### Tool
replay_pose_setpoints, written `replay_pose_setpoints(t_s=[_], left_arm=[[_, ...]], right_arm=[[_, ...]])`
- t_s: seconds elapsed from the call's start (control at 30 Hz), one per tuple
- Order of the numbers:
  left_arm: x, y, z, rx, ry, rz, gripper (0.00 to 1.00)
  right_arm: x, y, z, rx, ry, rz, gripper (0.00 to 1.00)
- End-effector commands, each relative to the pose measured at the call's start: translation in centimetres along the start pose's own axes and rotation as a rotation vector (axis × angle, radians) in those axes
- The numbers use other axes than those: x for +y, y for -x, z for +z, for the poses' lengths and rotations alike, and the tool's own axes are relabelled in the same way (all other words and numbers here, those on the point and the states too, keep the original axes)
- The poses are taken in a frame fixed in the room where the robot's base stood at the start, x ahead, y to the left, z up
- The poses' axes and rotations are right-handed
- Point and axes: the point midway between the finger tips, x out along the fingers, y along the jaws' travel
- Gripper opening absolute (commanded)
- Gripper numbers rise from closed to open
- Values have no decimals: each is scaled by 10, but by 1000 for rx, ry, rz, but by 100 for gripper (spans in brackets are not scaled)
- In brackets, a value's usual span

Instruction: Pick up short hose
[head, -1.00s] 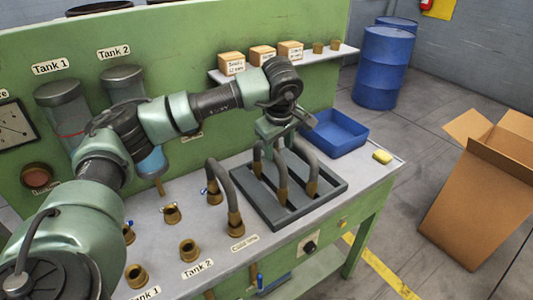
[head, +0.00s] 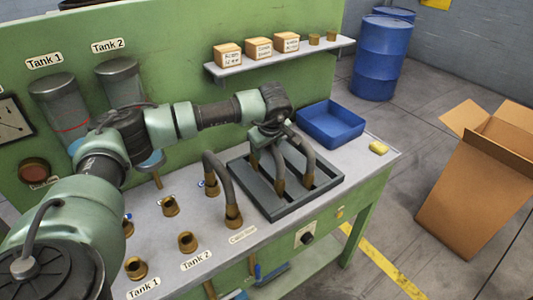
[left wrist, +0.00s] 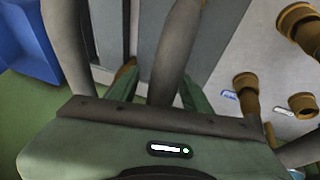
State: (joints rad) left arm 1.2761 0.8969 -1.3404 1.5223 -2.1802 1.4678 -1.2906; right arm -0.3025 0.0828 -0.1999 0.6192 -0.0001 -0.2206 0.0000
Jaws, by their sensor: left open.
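Several grey hoses with brass ends stand in the dark tray (head: 287,207) on the bench. A middle hose (head: 279,172) is below my left gripper (head: 267,147), and a curved hose (head: 308,155) stands to its right. I cannot tell for certain which is the short hose. In the left wrist view, my left gripper (left wrist: 158,92) is open, with green fingers on both sides of a grey hose (left wrist: 177,45). The fingers do not visibly close on it, and their tips are partly hidden. My right gripper is not in view.
Another hose (head: 222,170) joins two brass fittings left of the tray. More brass fittings (head: 187,242) stand at the front left. A blue bin (head: 331,125) and a yellow sponge (head: 378,148) lie right of the tray. A shelf with boxes (head: 258,48) is behind.

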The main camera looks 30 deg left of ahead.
Motion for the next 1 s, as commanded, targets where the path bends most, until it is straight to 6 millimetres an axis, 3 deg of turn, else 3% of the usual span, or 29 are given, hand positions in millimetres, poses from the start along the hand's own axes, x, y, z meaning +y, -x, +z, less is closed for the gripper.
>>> replay_pose_setpoints(t_s=[0.17, 0.33, 0.77, 1.0], left_arm=[[0, 0, 0, 0, 0, 0, 49], [0, 0, 0, 0, 1, 1, 1], [2, 3, -1, 1, 2, 4, 0], [7, 24, -10, 2, 4, 7, 0]], right_arm=[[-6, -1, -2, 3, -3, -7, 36], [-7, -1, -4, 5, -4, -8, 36], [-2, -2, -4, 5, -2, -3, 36], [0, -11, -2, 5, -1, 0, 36]])
